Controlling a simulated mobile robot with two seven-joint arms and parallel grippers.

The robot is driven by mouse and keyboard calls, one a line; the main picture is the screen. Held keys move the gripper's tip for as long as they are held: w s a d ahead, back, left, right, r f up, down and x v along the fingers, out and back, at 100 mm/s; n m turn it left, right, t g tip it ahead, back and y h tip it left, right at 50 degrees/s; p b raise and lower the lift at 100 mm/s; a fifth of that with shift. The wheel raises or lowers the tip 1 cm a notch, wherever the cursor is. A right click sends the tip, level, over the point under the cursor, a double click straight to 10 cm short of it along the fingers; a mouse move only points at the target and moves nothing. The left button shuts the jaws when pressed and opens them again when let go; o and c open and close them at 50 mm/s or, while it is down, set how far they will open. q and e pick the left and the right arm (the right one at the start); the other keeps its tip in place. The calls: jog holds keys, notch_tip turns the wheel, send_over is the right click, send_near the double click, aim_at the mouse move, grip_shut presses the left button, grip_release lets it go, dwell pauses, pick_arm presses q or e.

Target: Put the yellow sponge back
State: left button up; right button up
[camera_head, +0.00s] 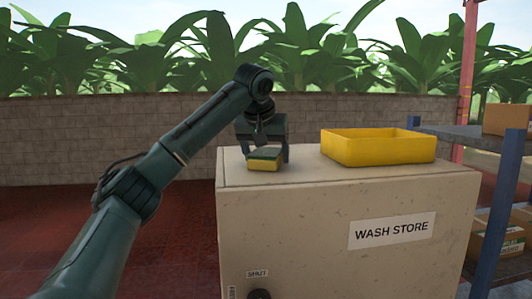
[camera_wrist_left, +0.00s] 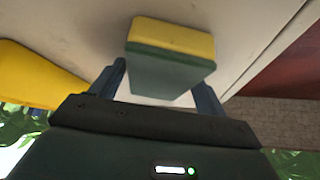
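The yellow sponge (camera_head: 263,166), a block with a green upper layer, is at the left part of the cabinet's top. It also shows in the left wrist view (camera_wrist_left: 172,38), with its green side toward the camera. My left gripper (camera_head: 265,155) is above it, pointing down, with one finger on each side of the sponge. In the left wrist view, the fingers (camera_wrist_left: 163,80) reach close to the sponge's sides; I cannot tell whether they press on it. The sponge is at or very near the cabinet top. My right gripper is not in view.
A yellow open tray (camera_head: 378,152) stands right of the sponge on the beige cabinet (camera_head: 300,215), which is labelled WASH STORE. Bare cabinet top lies between them. A shelf rack (camera_head: 507,190) with boxes stands at the right. A brick wall (camera_head: 90,140) is behind.

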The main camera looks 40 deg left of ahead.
pick_arm(q)
jog(key=shift+o, duration=0.6)
jog(key=shift+r, duration=0.1)
jog(key=shift+r, duration=0.15)
jog(key=v, duration=1.1)
jog(key=shift+s+r, duration=0.2)
jog(key=shift+r, duration=0.15)
jog(key=shift+d+f, duration=0.1)
jog(key=shift+d, duration=0.05)
